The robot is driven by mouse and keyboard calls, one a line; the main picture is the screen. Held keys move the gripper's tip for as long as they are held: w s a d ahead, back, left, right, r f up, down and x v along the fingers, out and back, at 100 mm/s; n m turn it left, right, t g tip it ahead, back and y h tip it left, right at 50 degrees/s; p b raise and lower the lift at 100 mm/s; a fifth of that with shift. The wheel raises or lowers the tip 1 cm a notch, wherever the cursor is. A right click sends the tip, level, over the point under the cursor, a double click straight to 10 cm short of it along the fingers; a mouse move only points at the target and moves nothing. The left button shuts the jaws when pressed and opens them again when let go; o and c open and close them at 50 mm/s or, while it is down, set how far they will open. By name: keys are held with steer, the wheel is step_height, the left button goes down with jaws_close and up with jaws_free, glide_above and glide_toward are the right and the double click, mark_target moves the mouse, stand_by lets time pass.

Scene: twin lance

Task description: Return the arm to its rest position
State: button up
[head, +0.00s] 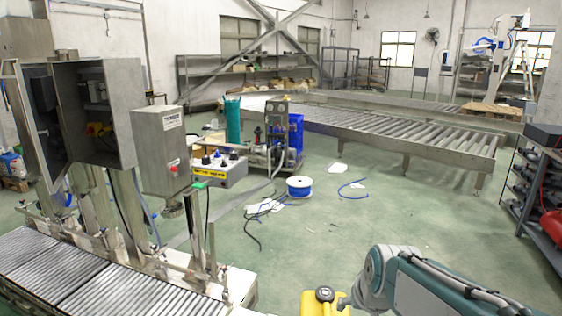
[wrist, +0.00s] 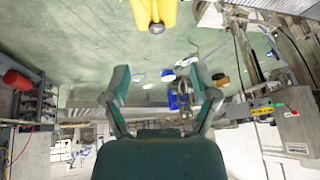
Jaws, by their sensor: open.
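My arm (head: 430,285) shows at the lower right of the head view, a teal and grey link bent over beside my yellow body (head: 322,303). My gripper is outside the head view. In the wrist view my gripper (wrist: 160,80) shows with its two teal fingers spread wide apart and nothing between them. The wrist view is upside down, with the green floor at the top and part of my yellow body at the top middle. The gripper touches nothing that I can see.
A conveyor with a metal cabinet (head: 95,120) and a control box (head: 162,150) stands at the left. A roller conveyor (head: 400,135) crosses the back. A shelf (head: 540,190) stands at the right. A blue spool (head: 299,187) and loose cables lie on the otherwise open floor (head: 370,225).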

steer(key=s+r+n, duration=0.1)
steer(key=s+r, duration=0.1)
steer(key=s, duration=1.4)
steer(key=shift+s+d+r+h, duration=0.15)
steer(key=shift+d+r+h, duration=0.1)
steer(key=shift+h, duration=0.05)
